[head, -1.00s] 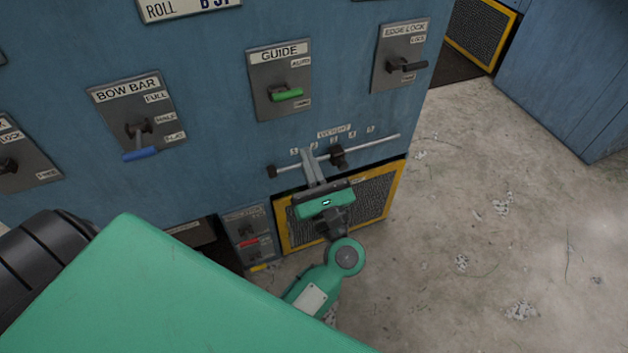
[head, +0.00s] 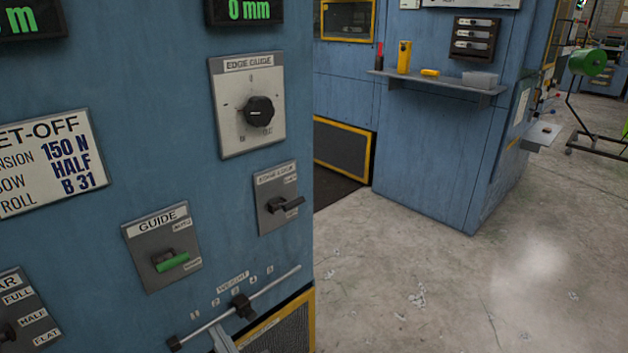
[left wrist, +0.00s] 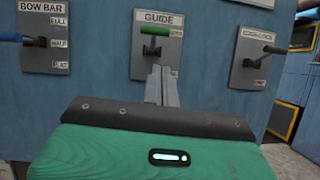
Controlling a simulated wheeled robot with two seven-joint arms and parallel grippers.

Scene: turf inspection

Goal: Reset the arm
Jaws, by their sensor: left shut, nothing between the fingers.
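My left gripper (head: 222,338) shows only by its grey fingers at the bottom edge of the head view. They stand at the WEIGHT rail (head: 205,327), just left of its black slider (head: 243,306), which sits near the 3. I cannot tell whether they touch the rail. In the left wrist view the left gripper (left wrist: 161,80) is shut and empty, its fingers upright in front of the lower part of the GUIDE plate (left wrist: 140,60). The green GUIDE handle (left wrist: 158,31) is above the fingertips. My right gripper is in neither view.
The blue panel (head: 120,90) also carries an EDGE GUIDE dial (head: 258,110), an EDGE LOCK lever (head: 290,204) and the BOW BAR plate (left wrist: 44,40). A shelf (head: 440,85) with small items hangs on the cabinet behind. The concrete floor (head: 430,260) at right is open.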

